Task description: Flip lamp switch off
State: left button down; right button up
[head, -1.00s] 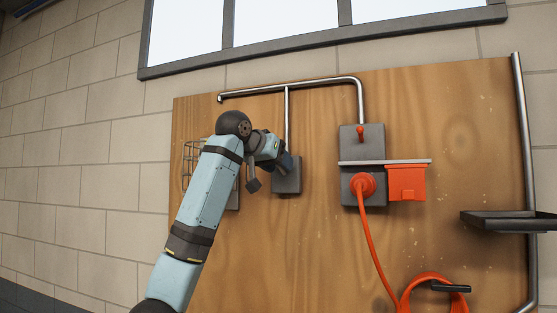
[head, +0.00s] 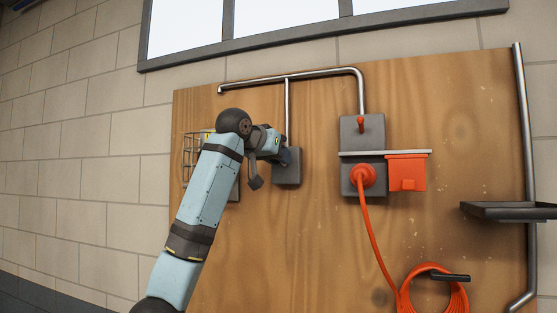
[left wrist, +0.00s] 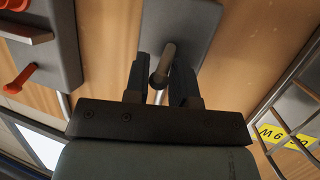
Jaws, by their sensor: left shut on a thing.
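The lamp switch is a grey wall box (head: 290,174) on the wooden board, below a thin metal pipe. In the left wrist view the same box (left wrist: 178,25) shows a small grey-brown lever (left wrist: 163,64). My left gripper (head: 281,158) is at the front of this box. In the left wrist view its two dark fingers stand on either side of the lever, and the gripper (left wrist: 161,82) is shut on it. In the head view the lever is hidden behind the gripper. My right gripper is not in view.
A caged lamp (head: 192,155) is left of the switch, partly behind my left arm. To the right are a grey box with a red lever (head: 361,124), an orange plug (head: 363,176) with its cable, an orange box (head: 407,172) and a dark shelf (head: 505,210).

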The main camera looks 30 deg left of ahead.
pick_arm(q)
jog(key=f+t+b, duration=0.1)
jog(key=t+b, duration=0.1)
jog(key=f+m+t+b, duration=0.1)
jog(key=b, duration=0.1)
jog(key=shift+s+d+f+t+b, duration=0.1)
jog(key=shift+s+f+t+b, duration=0.1)
jog(key=shift+t+b, duration=0.2)
jog(key=t+b, duration=0.1)
jog(key=f+m+t+b, duration=0.1)
jog(key=t, duration=0.1)
jog(key=shift+f+b, duration=0.15)
jog(key=shift+b, duration=0.25)
jog(key=shift+w+f+m+t+h+b, duration=0.2)
jog(key=shift+m+t+h+b, duration=0.3)
jog(key=shift+t, duration=0.5)
jog(key=shift+f+t, duration=0.1)
jog(key=shift+t, duration=0.4)
jog(key=c, duration=1)
grip_release()
jog(key=shift+b, duration=0.3)
